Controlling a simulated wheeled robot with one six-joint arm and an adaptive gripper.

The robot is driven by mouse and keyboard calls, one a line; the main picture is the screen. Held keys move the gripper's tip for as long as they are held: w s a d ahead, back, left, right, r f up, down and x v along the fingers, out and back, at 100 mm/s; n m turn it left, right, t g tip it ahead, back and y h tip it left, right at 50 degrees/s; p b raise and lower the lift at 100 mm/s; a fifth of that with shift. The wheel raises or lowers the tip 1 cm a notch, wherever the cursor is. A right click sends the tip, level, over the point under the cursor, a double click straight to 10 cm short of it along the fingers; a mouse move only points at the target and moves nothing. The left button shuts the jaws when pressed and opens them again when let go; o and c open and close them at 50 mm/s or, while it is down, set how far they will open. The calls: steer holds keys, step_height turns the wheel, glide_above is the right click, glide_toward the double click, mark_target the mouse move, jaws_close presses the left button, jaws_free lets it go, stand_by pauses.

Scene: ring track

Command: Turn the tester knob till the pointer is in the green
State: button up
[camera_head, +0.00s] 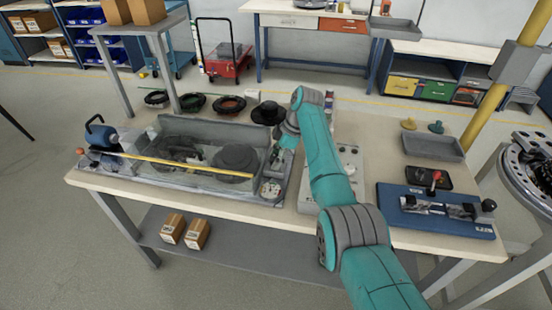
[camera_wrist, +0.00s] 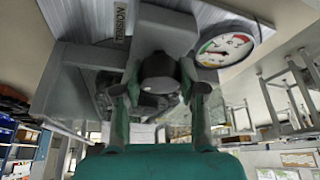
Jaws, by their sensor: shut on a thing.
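The tester's dark round knob (camera_wrist: 160,82) is in the middle of the wrist view, in front of a grey housing with a label reading TENSION, seen upside down. My gripper (camera_wrist: 160,95) has one finger on each side of the knob and is shut on it. The round white gauge (camera_wrist: 226,47) is beside it, with coloured bands including green and red at its rim. Its pointer is too small to read for certain. In the head view my gripper (camera_head: 287,138) is at the right end of the long grey machine (camera_head: 140,172); the knob is hidden there.
The machine has a clear cover and a yellow strip along its front. Several dark rings (camera_head: 228,104) lie behind it. A blue fixture (camera_head: 437,212) and a grey tray (camera_head: 432,147) are at the bench's right. My arm crosses a pale panel with small knobs (camera_head: 350,152).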

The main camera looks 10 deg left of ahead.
steer(key=o, duration=0.9)
steer(key=v, duration=1.2)
steer(key=shift+r, duration=0.1)
